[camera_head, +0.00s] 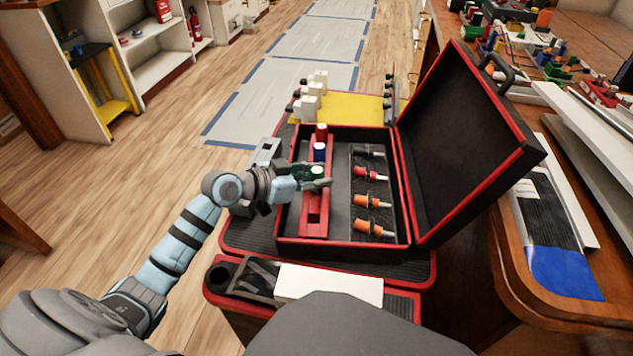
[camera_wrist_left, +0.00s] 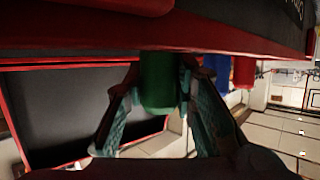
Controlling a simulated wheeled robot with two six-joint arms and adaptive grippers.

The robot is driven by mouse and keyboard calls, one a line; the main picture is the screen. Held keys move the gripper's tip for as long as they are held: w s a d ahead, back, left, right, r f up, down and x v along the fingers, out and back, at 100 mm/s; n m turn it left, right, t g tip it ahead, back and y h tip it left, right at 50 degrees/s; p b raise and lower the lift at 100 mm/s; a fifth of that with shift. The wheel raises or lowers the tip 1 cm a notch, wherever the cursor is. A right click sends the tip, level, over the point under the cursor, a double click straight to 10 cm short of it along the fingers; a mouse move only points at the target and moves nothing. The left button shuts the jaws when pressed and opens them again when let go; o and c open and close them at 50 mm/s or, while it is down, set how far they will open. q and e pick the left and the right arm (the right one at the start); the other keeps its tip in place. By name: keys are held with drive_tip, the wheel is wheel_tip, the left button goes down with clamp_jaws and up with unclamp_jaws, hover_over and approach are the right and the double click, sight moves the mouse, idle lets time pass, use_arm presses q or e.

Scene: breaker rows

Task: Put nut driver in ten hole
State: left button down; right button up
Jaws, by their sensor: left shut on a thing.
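The red rack (camera_head: 313,218) lies lengthwise in the open case and has square openings. A green-handled driver (camera_head: 316,171) with a pale end cap stands at the rack, and my left gripper (camera_head: 318,180) is around it. In the left wrist view the two fingers are shut on the green handle (camera_wrist_left: 159,82), which meets the red rack bar (camera_wrist_left: 215,35). How deep it sits is hidden. A blue-handled driver (camera_head: 319,152) and a red-handled driver (camera_head: 321,132) stand farther back in the rack. No size markings are readable. My right gripper is not in view.
The case's open lid (camera_head: 462,140) rises on the right. Several screwdrivers with orange, red and dark handles, including an orange one (camera_head: 367,201), lie in the case's right compartment. A yellow panel (camera_head: 350,107) with white blocks is behind. A wooden bench (camera_head: 510,270) stands right.

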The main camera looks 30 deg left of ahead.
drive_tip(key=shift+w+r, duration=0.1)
use_arm(q)
drive_tip(key=c, duration=1.3)
unclamp_jaws()
drive_tip(key=shift+c, duration=0.2)
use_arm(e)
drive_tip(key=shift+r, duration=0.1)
use_arm(q)
drive_tip(key=shift+r, duration=0.2)
drive_tip(key=p+v, duration=0.4)
drive_tip(key=v, duration=0.8)
drive_tip(key=shift+p, duration=0.3)
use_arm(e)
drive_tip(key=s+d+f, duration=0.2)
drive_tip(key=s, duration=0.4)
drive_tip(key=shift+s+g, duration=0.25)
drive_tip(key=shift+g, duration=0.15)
